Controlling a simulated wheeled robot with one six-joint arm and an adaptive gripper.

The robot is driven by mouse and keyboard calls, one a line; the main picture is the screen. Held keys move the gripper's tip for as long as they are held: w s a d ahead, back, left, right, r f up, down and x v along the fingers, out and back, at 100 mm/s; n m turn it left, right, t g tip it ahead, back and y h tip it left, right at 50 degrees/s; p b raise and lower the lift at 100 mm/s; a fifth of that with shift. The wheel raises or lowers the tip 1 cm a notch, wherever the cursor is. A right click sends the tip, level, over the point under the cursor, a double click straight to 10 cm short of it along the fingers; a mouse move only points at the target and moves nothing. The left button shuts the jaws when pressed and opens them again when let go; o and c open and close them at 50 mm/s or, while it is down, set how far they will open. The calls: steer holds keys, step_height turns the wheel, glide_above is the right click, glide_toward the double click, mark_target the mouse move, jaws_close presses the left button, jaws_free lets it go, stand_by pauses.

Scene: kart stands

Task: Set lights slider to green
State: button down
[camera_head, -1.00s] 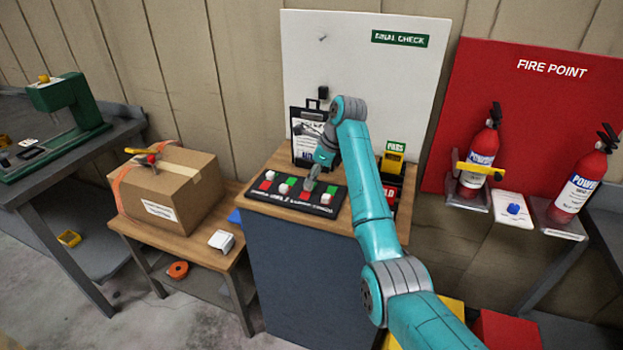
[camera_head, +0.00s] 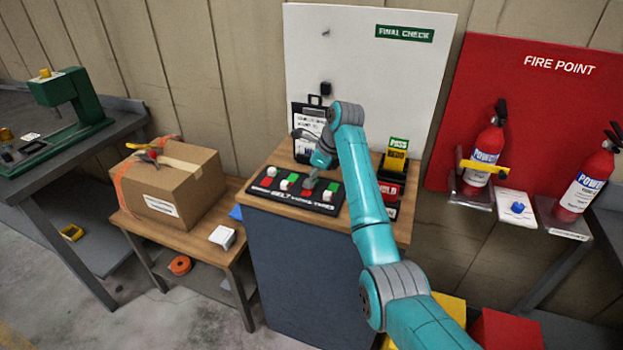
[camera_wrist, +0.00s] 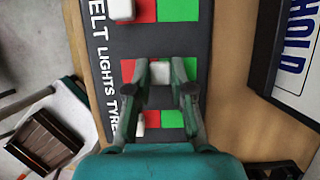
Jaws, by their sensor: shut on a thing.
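The black slider panel (camera_head: 257,190) lies on the wooden top of a dark cabinet, with several red and green patches and white knobs. In the wrist view, the lights row has a red patch (camera_wrist: 128,70) at left and a green patch (camera_wrist: 178,72) at right. Its white knob (camera_wrist: 160,72) sits about where the two colours meet. My gripper (camera_wrist: 161,80) is shut on this knob, one finger on each side.
In the wrist view, the belt knob (camera_wrist: 121,9) and the tyres knob (camera_wrist: 139,119) flank the lights row closely. A cardboard box (camera_head: 186,185) is at left.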

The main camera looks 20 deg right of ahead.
mark_target(322, 186)
steer(key=shift+w+d, duration=0.4)
steer(key=shift+w, duration=0.2)
steer(key=c, duration=1)
jaws_free()
steer(key=v, duration=0.7)
steer(key=shift+r, duration=0.25)
steer(key=shift+d, duration=0.1)
